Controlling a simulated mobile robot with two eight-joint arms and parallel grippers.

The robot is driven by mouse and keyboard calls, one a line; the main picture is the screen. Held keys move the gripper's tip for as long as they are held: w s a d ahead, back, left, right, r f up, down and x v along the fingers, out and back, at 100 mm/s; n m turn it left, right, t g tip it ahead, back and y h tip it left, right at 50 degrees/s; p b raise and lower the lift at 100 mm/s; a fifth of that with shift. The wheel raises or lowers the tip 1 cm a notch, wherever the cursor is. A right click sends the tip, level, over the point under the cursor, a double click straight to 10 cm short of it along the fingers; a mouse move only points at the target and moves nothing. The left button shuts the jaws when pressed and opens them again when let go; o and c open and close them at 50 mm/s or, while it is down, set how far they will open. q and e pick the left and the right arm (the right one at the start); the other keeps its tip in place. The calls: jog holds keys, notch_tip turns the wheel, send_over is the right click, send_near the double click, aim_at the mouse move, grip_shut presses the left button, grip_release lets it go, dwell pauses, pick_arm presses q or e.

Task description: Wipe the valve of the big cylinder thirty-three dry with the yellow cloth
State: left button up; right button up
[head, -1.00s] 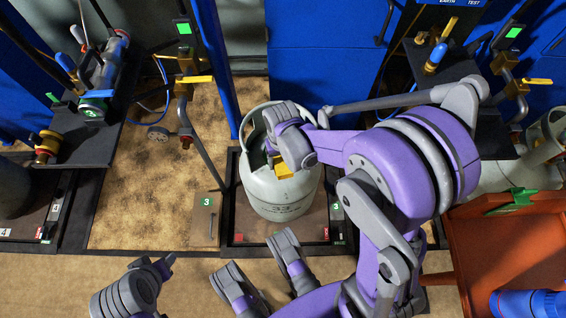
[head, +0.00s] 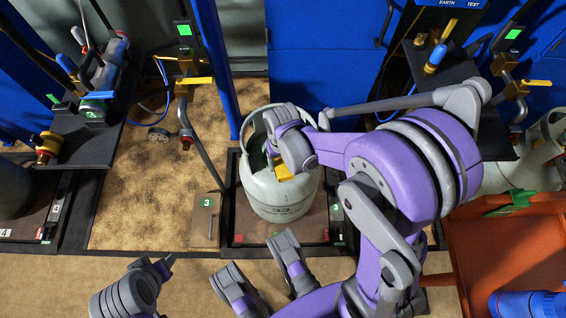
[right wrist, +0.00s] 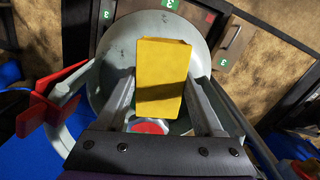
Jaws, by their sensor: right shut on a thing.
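The big cylinder (head: 277,202) is pale grey-green, upright, with a collar on top and a partly legible marking that looks like 33. My right gripper (head: 279,160) is over its top, inside or right at the collar. It is shut on the yellow cloth (head: 284,174), a thick folded pad. In the right wrist view the cloth (right wrist: 163,72) sits between my two fingers, over the pale cylinder (right wrist: 112,75). A round red-topped part (right wrist: 150,127) shows just below the cloth and may be the valve. Contact between cloth and valve is hidden.
The cylinder stands on a dark-framed brown platform (head: 248,225) marked 3. A pipe stand with a yellow handle (head: 195,80) is to its left. Black shelves (head: 85,140) flank it. An orange-brown tray (head: 510,255) is at the right.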

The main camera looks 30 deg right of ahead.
jog(key=shift+w+d, duration=0.25)
jog(key=shift+w, duration=0.55)
jog(key=shift+s, duration=0.1)
jog(key=shift+s+a+r, duration=0.15)
jog(key=shift+s+a, duration=0.1)
jog(key=shift+s, duration=0.5)
jog(key=shift+w+d+r, duration=0.1)
jog(key=shift+w+d, duration=0.15)
jog(key=shift+w, duration=0.6)
jog(key=shift+s, duration=0.1)
